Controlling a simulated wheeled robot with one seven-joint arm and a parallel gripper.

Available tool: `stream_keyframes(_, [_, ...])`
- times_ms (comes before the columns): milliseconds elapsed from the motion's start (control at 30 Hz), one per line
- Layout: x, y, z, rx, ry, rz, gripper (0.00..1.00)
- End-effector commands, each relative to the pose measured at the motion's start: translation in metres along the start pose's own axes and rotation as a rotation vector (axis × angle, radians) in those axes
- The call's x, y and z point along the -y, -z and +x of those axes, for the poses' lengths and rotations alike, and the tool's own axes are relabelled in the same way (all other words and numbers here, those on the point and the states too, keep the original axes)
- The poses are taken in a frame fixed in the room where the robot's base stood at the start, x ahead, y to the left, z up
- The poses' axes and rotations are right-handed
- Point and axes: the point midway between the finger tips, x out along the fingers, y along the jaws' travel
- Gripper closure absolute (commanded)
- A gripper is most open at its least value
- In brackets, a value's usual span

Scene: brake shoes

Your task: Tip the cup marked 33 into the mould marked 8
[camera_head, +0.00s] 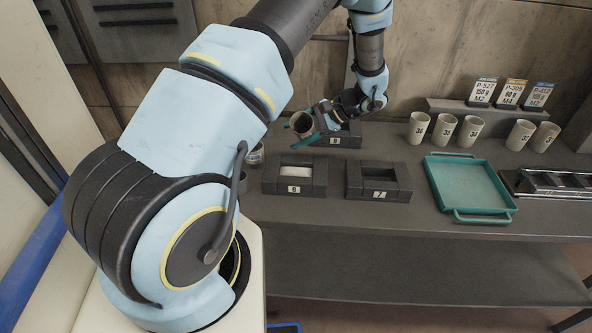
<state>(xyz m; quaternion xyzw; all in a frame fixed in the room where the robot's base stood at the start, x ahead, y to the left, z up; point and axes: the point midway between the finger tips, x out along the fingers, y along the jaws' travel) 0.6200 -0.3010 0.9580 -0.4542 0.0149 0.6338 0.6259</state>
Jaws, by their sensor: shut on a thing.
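My gripper (303,130), with teal fingers, is shut on a cup (301,123) above the bench. The cup is tilted, with its dark opening facing towards the camera and the left. No number can be read on it. The mould marked 8 (345,141) is a dark block on the bench, just right of and below the cup. My gripper and wrist hide part of this mould, and I cannot see inside its cavity. I cannot tell whether anything is flowing from the cup.
The mould marked 6 (275,187) holds pale material; the mould marked 7 (357,190) looks dark inside. Several pale cups (445,129) stand at right, below label cards (510,93). A teal tray (435,187) lies in front. Another container (257,156) is partly hidden behind my arm.

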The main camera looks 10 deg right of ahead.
Motion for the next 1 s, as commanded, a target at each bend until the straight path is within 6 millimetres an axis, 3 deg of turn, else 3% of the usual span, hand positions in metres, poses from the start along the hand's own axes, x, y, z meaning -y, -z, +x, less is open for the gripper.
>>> stream_keyframes(267, [0.0029, -0.0019, -0.0027, -0.068, 0.044, -0.106, 0.95])
stream_keyframes(1000, [0.0032, 0.0018, -0.0015, -0.117, 0.079, -0.184, 0.95])
